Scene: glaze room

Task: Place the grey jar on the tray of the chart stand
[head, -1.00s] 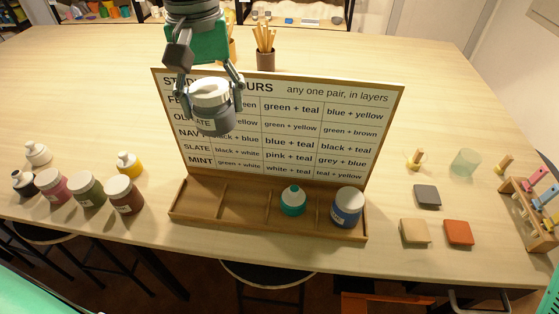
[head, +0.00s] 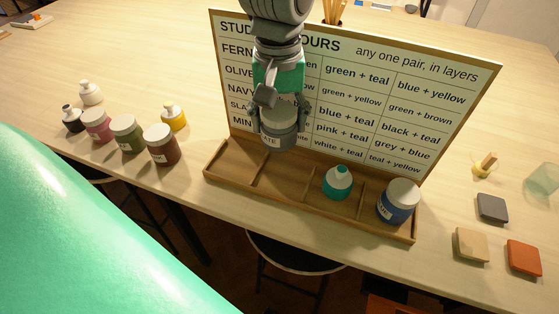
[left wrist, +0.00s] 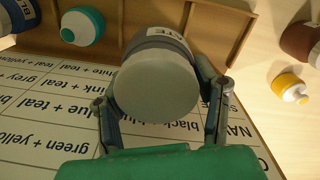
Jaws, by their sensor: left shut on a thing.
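My left gripper (head: 278,118) is shut on the grey jar (head: 279,132), which has a pale lid and a white label. It holds the jar upright in front of the chart, above the tray (head: 232,177) of the chart stand (head: 405,65). In the left wrist view the grey jar (left wrist: 155,85) sits between the fingers, with the tray's compartments (left wrist: 217,30) beyond it. A teal bottle (head: 337,183) and a blue jar (head: 399,201) stand in the tray's right-hand compartments. The left compartments look empty. My right gripper is not in view.
Grey (head: 492,208), beige (head: 471,244) and orange (head: 523,257) tiles lie to the right.

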